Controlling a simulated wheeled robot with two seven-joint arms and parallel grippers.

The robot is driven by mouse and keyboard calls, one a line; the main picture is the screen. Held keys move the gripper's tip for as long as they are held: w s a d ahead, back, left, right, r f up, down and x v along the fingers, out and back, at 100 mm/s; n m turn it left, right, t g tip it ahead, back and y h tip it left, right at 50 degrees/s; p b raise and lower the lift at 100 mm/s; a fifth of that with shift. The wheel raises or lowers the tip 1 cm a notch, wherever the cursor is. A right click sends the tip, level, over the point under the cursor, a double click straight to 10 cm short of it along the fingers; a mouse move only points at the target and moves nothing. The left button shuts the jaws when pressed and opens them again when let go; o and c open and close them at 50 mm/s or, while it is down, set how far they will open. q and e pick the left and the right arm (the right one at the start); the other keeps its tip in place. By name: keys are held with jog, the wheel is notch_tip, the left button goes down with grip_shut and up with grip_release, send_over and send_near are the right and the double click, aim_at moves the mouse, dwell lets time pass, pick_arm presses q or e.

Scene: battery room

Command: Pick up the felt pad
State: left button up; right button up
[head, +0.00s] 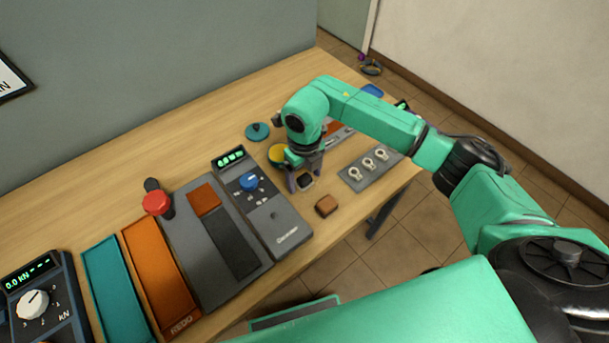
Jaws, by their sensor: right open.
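A small dark square piece (305,181), which may be the felt pad, lies on the wooden table below my right gripper. My right gripper (304,178) points down with its fingers apart, one to each side of the dark piece in the picture. I cannot tell whether the fingers touch it or are still above it. A small brown block (326,205) lies apart from it, nearer the table's front edge. My left gripper is not in view.
A grey device with a blue knob (250,182) stands left of the gripper. A grey plate with white ring-shaped parts (354,174) lies to the right. A yellow round thing (277,154) and a teal lid (257,131) are close behind. Orange (160,268) and teal (113,285) trays lie left.

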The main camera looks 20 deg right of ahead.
jog(key=shift+f, duration=0.15)
grip_shut()
notch_tip(320, 180, up, 11)
jog(key=b, duration=0.3)
notch_tip(320, 180, up, 9)
send_over(304, 177)
jog(key=shift+s+p, duration=0.15)
jog(key=shift+p, duration=0.25)
jog(key=c, duration=0.8)
grip_release()
jog(key=shift+c, duration=0.2)
jog(key=c, duration=0.5)
